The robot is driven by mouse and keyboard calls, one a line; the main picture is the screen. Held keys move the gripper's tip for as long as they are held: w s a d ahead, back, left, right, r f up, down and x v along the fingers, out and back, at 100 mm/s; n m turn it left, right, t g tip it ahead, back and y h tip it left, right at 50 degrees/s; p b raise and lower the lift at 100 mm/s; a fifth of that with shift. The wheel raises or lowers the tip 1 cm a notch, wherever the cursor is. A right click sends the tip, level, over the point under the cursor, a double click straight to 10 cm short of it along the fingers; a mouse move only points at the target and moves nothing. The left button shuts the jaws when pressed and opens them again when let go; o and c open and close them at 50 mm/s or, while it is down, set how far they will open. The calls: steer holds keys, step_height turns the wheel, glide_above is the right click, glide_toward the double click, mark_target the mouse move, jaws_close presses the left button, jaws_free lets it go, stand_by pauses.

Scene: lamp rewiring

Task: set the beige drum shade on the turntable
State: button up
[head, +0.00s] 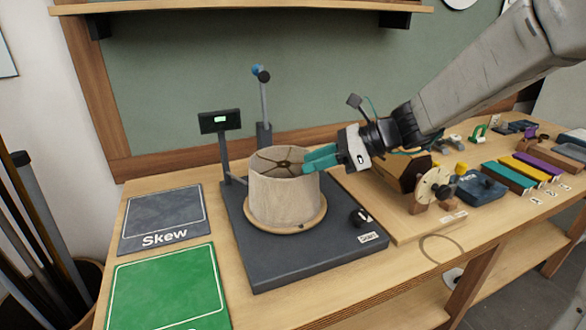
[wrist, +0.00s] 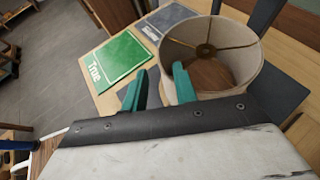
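The beige drum shade (head: 284,200) stands upright on the round wooden disc of the turntable (head: 262,228), which sits on a dark base (head: 350,250). Spokes and a central ring show inside its open top. My gripper (head: 318,158) is at the right side of its upper rim. In the wrist view the teal fingers of my gripper (wrist: 160,88) are apart. One is outside the wall of the shade (wrist: 245,80) and the other is over its inside, with a visible gap between them. Whether either finger touches the wall is unclear.
A small display on a post (head: 220,122) and a grey post with a blue knob (head: 263,95) stand behind the turntable. A grey Skew mat (head: 163,215) and a green mat (head: 168,290) lie to the left. A wooden fixture (head: 400,172) and colored blocks (head: 510,178) stand to the right.

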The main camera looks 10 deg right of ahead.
steer(key=s+d+n+h, duration=0.4)
steer(key=s+n, duration=0.3)
steer(key=s, duration=0.2)
steer(key=s+d+n+g+h, duration=0.1)
steer(key=s+d+n+h, duration=0.3)
steer(key=s, duration=0.5)
steer(key=s+d+f+n+h, duration=0.1)
steer(key=s+d+n+h, duration=0.3)
steer(key=s+d+n, duration=0.3)
steer(key=s+n, duration=0.2)
steer(key=s, duration=0.1)
steer(key=shift+d+n, duration=0.3)
steer(key=shift+a, duration=0.1)
